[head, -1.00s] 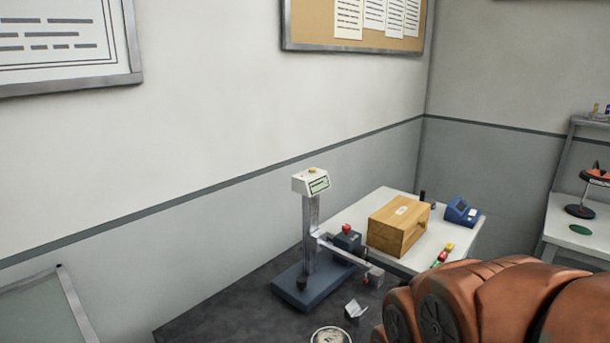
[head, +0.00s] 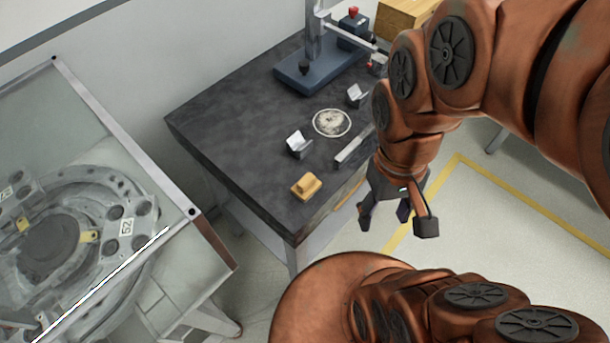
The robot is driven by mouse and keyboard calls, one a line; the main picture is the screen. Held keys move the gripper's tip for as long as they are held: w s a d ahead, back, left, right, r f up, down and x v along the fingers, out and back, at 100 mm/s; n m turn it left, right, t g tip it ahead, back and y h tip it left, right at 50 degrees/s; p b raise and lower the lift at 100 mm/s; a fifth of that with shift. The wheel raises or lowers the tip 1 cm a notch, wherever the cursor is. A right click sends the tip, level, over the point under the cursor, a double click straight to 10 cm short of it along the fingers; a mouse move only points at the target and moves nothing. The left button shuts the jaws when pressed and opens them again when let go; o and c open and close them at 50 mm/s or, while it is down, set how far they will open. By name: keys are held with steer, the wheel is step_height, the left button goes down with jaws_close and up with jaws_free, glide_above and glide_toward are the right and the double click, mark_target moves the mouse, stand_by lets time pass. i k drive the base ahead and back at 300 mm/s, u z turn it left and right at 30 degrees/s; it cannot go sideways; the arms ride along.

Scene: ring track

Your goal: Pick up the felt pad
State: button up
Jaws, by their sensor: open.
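I cannot tell for sure which thing is the felt pad. A small tan block (head: 306,186) with a raised top lies near the front corner of the dark table (head: 225,115). A round, mottled pale disc (head: 332,123) lies flat farther back on the same table. My gripper (head: 396,220) hangs pointing down beyond the table's right edge, to the right of the tan block and apart from it. It is open, and nothing shows between its fingers. My arm hides part of the table's right side.
Two small metal V-shaped blocks (head: 299,143) and a flat metal bar (head: 354,146) lie near the disc. A blue-based stand (head: 310,72) is at the back. A glass-topped case (head: 75,110) stands left. Floor with yellow lines (head: 500,230) is open at right.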

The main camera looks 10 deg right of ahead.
mark_target(306, 188)
steer(key=z, duration=1.15)
steer(key=k, duration=1.25)
steer(key=u, duration=1.8)
steer(key=i, duration=0.5)
